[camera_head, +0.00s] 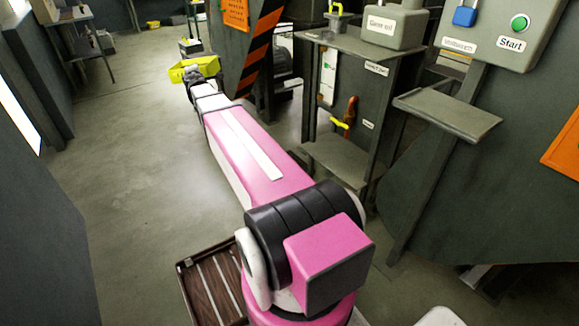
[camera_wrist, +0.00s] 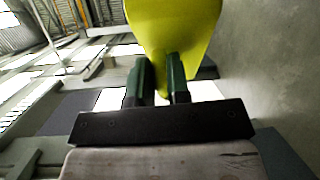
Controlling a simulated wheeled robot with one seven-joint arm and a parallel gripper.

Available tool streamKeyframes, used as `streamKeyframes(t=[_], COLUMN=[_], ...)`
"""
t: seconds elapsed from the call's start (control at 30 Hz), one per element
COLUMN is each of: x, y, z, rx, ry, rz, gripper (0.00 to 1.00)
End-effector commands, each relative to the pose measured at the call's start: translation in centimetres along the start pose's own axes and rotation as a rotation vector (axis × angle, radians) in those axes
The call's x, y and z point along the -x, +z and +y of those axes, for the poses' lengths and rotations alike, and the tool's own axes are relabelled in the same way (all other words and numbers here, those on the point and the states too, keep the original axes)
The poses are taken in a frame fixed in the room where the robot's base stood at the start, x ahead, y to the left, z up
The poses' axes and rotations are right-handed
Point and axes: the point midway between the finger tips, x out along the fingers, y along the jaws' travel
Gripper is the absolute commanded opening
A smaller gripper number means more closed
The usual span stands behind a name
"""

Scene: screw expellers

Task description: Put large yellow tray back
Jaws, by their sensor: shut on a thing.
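The large yellow tray (camera_head: 205,67) is at the far end of my outstretched arm in the head view, held up off the floor. In the wrist view the tray (camera_wrist: 174,28) fills the upper middle, with its lower edge between the two green fingers. My gripper (camera_wrist: 161,75) is shut on that edge. In the head view the gripper (camera_head: 192,74) is small and partly hidden by my arm. Whether anything lies in the tray cannot be told.
A grey machine (camera_head: 480,190) with a Start button and shelves stands along the right. A black and orange striped panel (camera_head: 262,45) is close right of the tray. A shelf table (camera_head: 75,40) stands at the back left. Open floor (camera_head: 125,130) lies left of my arm.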

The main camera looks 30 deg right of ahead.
Motion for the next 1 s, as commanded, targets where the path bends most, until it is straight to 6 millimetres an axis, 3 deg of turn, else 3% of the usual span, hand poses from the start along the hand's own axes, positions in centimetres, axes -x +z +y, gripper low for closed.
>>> streamKeyframes(t=[0.47, 0.67, 1.0], x=[-6.6, -9.7, -13.1], y=[4.7, 8.2, 15.3], z=[-13.3, -22.2, -39.7], rx=[-0.035, -0.059, -0.100], ry=[-0.025, -0.038, -0.052], rz=[-0.239, -0.407, -0.697], gripper=[0.00, 0.00, 0.00])
